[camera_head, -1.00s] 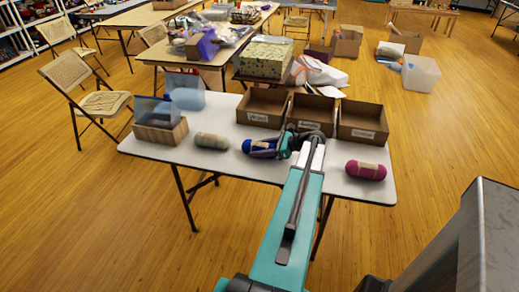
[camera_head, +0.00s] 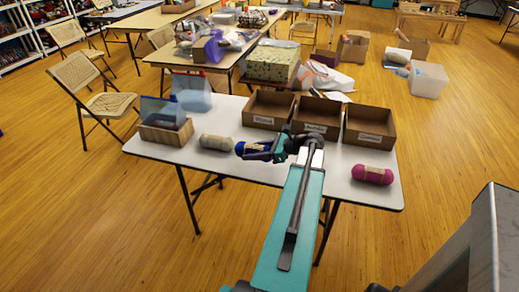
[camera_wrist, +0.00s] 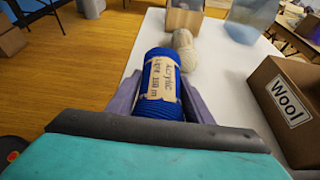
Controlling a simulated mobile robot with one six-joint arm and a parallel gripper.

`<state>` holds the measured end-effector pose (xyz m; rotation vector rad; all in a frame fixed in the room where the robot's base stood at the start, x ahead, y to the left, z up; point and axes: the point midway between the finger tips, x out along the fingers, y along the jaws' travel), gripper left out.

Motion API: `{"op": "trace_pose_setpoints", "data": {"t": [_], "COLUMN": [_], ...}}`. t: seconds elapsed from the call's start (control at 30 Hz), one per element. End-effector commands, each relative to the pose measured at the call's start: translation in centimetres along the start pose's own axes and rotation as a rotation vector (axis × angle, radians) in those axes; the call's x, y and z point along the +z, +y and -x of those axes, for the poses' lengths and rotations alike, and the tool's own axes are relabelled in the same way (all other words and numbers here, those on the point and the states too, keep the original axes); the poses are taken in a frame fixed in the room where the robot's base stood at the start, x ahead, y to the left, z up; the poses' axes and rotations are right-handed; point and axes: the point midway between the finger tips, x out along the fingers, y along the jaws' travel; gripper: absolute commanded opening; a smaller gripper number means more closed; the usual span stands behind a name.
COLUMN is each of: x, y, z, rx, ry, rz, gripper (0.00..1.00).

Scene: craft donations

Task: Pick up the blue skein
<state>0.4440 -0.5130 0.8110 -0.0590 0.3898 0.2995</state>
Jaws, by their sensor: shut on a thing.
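The blue skein (camera_wrist: 160,83) lies between the two fingers of my gripper (camera_wrist: 158,100) in the wrist view, one finger along each side. Its tan paper label reads "Acrylic" with smaller writing below. In the head view the blue skein (camera_head: 251,148) shows at the left of my gripper (camera_head: 265,150), partly covered by it. My gripper is shut on the skein, over the white table (camera_head: 240,172). I cannot tell whether the skein touches the table top.
A beige skein (camera_head: 216,142) lies just left of the blue one, and a magenta skein (camera_head: 372,174) lies at the right. Three cardboard boxes (camera_head: 370,139) line the back; one reads "Wool" (camera_wrist: 289,102). A wooden holder (camera_head: 165,135) stands at the left.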

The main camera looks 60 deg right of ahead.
Motion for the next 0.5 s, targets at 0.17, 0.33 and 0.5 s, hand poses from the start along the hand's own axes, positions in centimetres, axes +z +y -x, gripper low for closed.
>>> {"op": "trace_pose_setpoints", "data": {"t": [0.17, 0.33, 0.5], "x": [0.6, 1.2, 1.7], "y": [2.5, 4.6, 6.3], "z": [-0.9, -1.8, -2.6], "rx": [-0.001, 0.001, -0.001], "ry": [0.0, 0.0, 0.0], "rz": [0.001, 0.002, 0.001], "gripper": [0.24, 0.24, 0.24]}}
